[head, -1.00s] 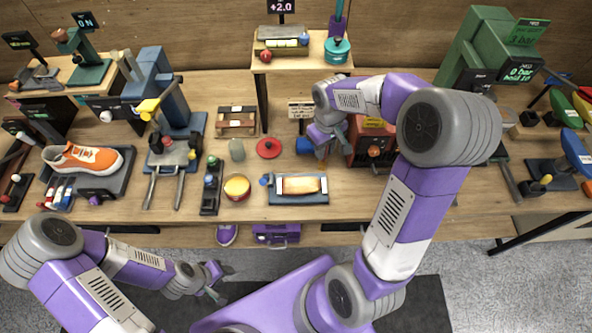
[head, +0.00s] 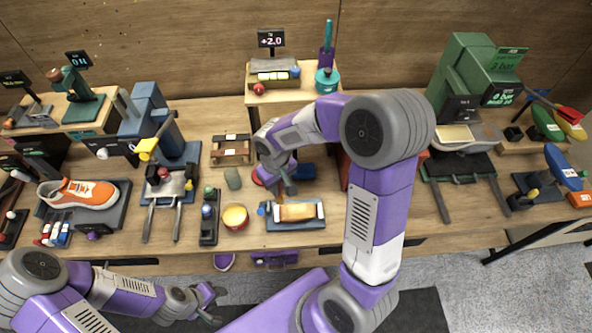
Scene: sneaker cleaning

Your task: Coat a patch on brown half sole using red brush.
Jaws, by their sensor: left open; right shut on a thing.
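The brown half sole (head: 297,213) lies flat on a blue-grey holder (head: 283,226) near the front edge of the bench. My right gripper (head: 287,188) is just above and behind the holder's left part, pointing down. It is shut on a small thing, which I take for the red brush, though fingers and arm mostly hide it. I cannot tell whether it touches the sole. My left gripper (head: 212,304) is open and empty, low in front of the bench.
An orange sneaker (head: 78,193) sits on a stand at left. A green press (head: 465,75) stands at back right.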

